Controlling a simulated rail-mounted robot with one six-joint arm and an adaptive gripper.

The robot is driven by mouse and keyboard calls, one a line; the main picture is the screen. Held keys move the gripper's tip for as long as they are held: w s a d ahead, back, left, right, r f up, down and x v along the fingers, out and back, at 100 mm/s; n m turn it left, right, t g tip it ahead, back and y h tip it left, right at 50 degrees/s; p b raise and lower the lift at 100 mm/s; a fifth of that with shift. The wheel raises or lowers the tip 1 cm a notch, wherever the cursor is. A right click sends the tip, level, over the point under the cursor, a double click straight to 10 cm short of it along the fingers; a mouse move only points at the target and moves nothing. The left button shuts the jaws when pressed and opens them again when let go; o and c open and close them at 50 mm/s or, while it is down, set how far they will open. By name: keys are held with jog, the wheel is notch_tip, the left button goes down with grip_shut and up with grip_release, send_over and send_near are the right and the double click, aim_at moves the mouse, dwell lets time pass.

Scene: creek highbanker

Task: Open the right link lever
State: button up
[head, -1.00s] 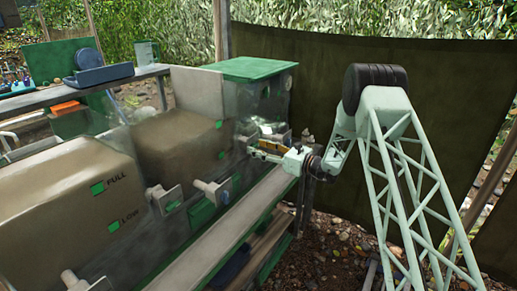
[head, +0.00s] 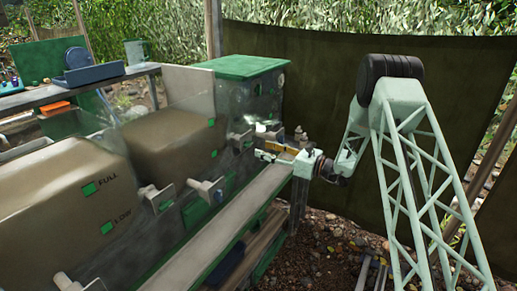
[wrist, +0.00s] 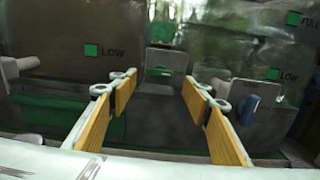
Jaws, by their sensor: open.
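My gripper (wrist: 165,92) is open in the wrist view, its two wood-faced fingers apart with nothing between them. In the head view my gripper (head: 275,152) is small, at the near side of the green-topped box. Straight ahead of the fingers in the wrist view is a grey block with a green mark (wrist: 165,72) on the machine wall. A blue handle (wrist: 248,103) on a pale bracket stands right of the right finger, apart from it. In the head view, a blue piece (head: 218,196) sits beside a pale bracket with a knob. I cannot tell which part is the right link lever.
Tanks with green LOW marks (wrist: 91,50) stand behind the fittings. A pale knob (wrist: 20,67) juts out at far left. A long pale rail (head: 220,235) runs along the machine's front. Open gravel (head: 335,245) lies to the right, before a dark cloth screen (head: 320,100).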

jog(key=shift+v, duration=2.2)
jog(key=v, duration=1.2)
jog(key=shift+w, duration=0.1)
jog(key=shift+r, duration=0.15)
